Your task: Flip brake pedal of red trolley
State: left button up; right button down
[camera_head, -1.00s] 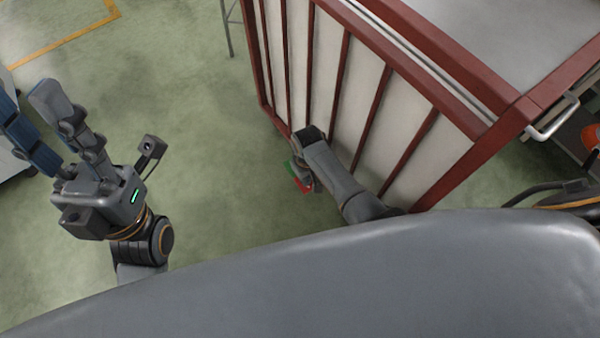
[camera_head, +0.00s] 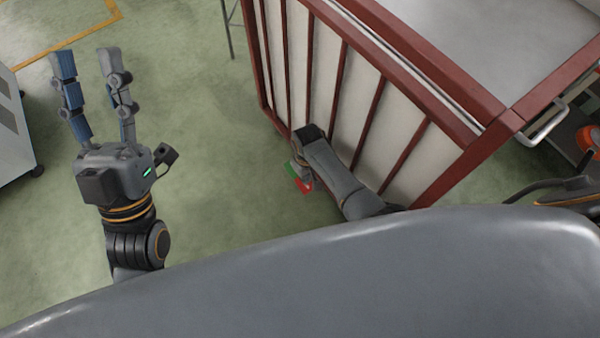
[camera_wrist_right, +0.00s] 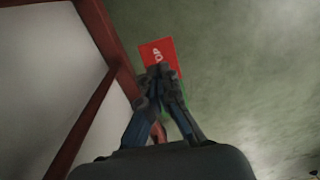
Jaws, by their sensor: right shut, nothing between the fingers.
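The red trolley (camera_head: 462,165), with a dark red frame and pale panels, fills the upper right of the head view. Its brake pedal (camera_head: 304,186) is low at its near side, with a red and a green part. In the wrist view the pedal's red plate (camera_wrist_right: 158,52) bears white lettering, and a little green shows beneath. My right gripper (camera_wrist_right: 162,74) is shut and empty, its fingertips at the red plate's lower edge; contact is unclear. In the head view the right arm hides most of that gripper. My left gripper (camera_head: 86,53) is open and empty over bare floor.
A grey cabinet on wheels (camera_head: 14,140) stands at the left edge. A metal handle (camera_head: 545,125) sticks out from the trolley's right end. Green floor (camera_head: 210,150) lies free between my left gripper and the trolley.

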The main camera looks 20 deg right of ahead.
jog(key=shift+r+p, duration=0.3)
jog(key=shift+r, duration=0.05)
jog(key=shift+r+p, duration=0.35)
jog(key=shift+p, duration=0.05)
jog(key=shift+r+p, duration=0.25)
jog(key=shift+p, duration=0.05)
pick_arm(q)
jog(key=shift+w+f+g+y, duration=1.4)
jog(key=shift+w+f+g, duration=1.95)
jog(key=shift+f, duration=1.3)
pick_arm(e)
jog(key=shift+r+p, duration=0.3)
jog(key=shift+p, duration=0.05)
jog(key=shift+r+p, duration=0.25)
jog(key=shift+p, duration=0.05)
jog(key=shift+r+p, duration=0.65)
jog(key=shift+p, duration=0.05)
pick_arm(q)
notch_tip(320, 180, down, 11)
jog(key=s+a+g+y, duration=0.1)
jog(key=g+y, duration=0.1)
jog(key=g, duration=0.5)
jog(key=shift+s+a, duration=0.3)
jog(key=shift+s, duration=0.05)
pick_arm(e)
jog(key=shift+r, duration=0.15)
